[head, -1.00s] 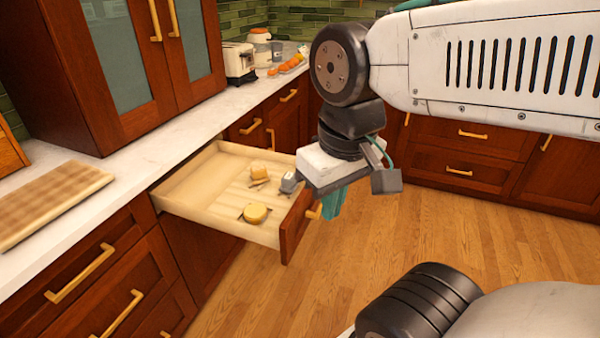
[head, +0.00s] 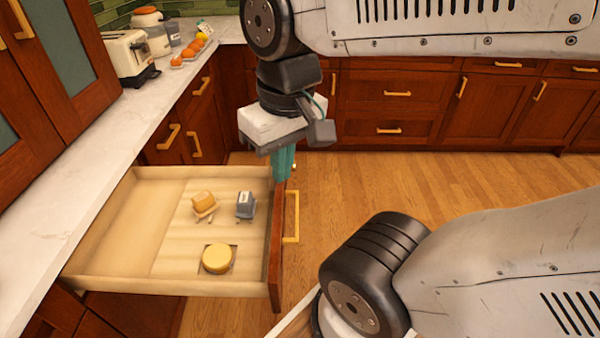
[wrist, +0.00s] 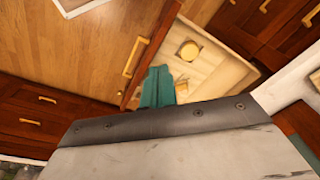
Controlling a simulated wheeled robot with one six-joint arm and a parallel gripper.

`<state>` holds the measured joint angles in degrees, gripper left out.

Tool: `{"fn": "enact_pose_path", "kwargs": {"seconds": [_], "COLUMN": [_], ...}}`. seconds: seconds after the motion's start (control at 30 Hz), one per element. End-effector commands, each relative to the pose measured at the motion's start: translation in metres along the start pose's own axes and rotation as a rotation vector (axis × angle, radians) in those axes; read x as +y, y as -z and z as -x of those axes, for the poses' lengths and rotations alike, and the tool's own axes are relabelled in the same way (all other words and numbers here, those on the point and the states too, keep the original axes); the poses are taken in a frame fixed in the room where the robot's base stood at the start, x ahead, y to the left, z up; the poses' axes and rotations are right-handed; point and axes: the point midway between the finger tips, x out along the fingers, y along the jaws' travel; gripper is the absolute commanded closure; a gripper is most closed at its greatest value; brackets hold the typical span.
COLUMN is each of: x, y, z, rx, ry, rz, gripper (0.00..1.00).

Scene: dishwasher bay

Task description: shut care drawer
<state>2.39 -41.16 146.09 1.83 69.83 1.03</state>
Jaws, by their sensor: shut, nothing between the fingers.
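The care drawer (head: 120,275) is pulled well out from the cabinet under the counter. Its front is a dark red panel with a gold handle (head: 291,217) on the outer face. Inside lie a round yellow tin (head: 217,258), a tan brush-like item (head: 204,204) and a small grey-blue item (head: 245,205). My gripper (head: 284,165) has teal fingers, shut and empty, pointing down at the far end of the drawer front. In the wrist view the fingers (wrist: 157,88) are beside the front's top edge; I cannot tell whether they touch it. The drawer (wrist: 225,75) and tin (wrist: 188,50) also show there.
A white counter (head: 95,155) runs along the left, with a toaster (head: 128,56) and several orange items (head: 190,50) at the back. Red cabinets (head: 400,105) line the far wall. The wooden floor (head: 400,185) right of the drawer is clear.

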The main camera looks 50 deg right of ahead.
Motion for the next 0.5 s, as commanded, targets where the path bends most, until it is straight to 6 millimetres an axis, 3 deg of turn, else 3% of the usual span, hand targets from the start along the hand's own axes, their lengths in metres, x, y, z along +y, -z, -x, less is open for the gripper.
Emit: {"fn": "enact_pose_path", "kwargs": {"seconds": [0.27,0.37,0.5], "x": [0.031,0.056,0.105], "y": [0.061,0.085,0.111], "z": [-0.041,-0.063,-0.099], "rx": [-0.162,-0.214,-0.278], "ry": [0.199,0.289,0.414], "rz": [-0.544,-0.794,-1.157], "gripper": [1.00,1.00,1.00]}}
